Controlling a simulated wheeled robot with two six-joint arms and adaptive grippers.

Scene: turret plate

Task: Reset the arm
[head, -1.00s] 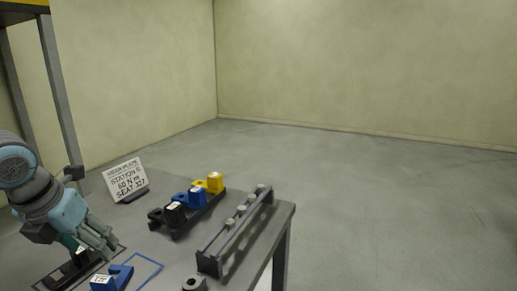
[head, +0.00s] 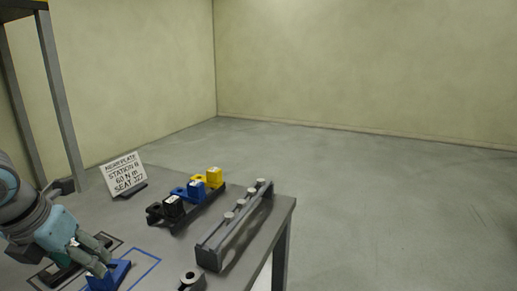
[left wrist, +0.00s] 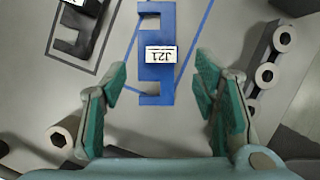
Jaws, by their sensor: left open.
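My left gripper (head: 102,259) comes in from the left, over the near part of the table. It is open. The left wrist view shows its green-padded fingers apart, one on each side of a blue notched part (left wrist: 157,22) with a white label reading J21. Nothing is between the pads that I can see gripped. In the head view the blue part (head: 115,276) shows just beside the fingertips, partly hidden by them. It lies at a blue outline on the table. My right gripper is not in view.
A sign (head: 124,173) stands at the back. A rack with black, blue (head: 196,190) and yellow (head: 214,177) blocks and a rail with round knobs (head: 236,226) stand to the right. A ring (head: 191,281) lies in front. A black part (left wrist: 69,45) is at upper left.

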